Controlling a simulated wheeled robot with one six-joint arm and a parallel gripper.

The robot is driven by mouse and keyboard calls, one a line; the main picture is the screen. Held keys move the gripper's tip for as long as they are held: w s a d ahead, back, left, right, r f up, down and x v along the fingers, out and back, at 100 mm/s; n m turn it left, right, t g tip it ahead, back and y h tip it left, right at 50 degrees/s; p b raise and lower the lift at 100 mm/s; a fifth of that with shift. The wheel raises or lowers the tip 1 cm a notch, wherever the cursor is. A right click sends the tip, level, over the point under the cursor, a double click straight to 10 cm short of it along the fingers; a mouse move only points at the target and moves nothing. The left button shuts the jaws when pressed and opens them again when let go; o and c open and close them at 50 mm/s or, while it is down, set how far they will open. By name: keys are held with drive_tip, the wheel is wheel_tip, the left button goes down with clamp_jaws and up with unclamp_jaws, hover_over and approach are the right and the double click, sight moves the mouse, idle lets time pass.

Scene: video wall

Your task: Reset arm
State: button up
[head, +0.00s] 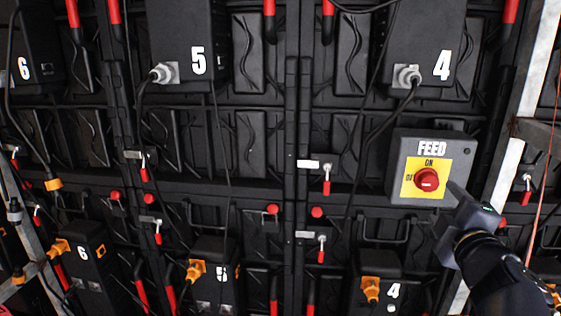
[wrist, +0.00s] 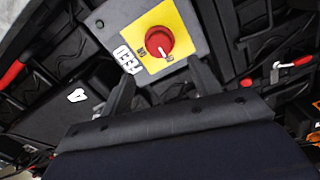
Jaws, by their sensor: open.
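My gripper (head: 447,207) is at the right in the head view, at the lower right of the grey FEED switch box. In the wrist view its two fingers (wrist: 160,88) stand apart with nothing between them. The FEED box (head: 452,153) has a yellow plate with a red rotary knob (head: 427,180) marked ON above. The knob also shows in the wrist view (wrist: 168,42), ahead of the fingers and apart from them. My arm comes in from the lower right corner.
Black video wall panels fill the view, with boxes numbered 4 (head: 425,45), 5 (head: 187,45) and 6 (head: 30,50) above. Smaller numbered boxes with orange plugs (head: 371,290) sit below. Cables hang across the panels. A grey metal truss (head: 528,110) stands close to the right of the FEED box.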

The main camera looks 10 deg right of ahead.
sight(428, 184)
drive_tip(key=b+x, duration=0.1)
drive_tip(key=x, duration=0.8)
drive_tip(key=shift+w, duration=0.1)
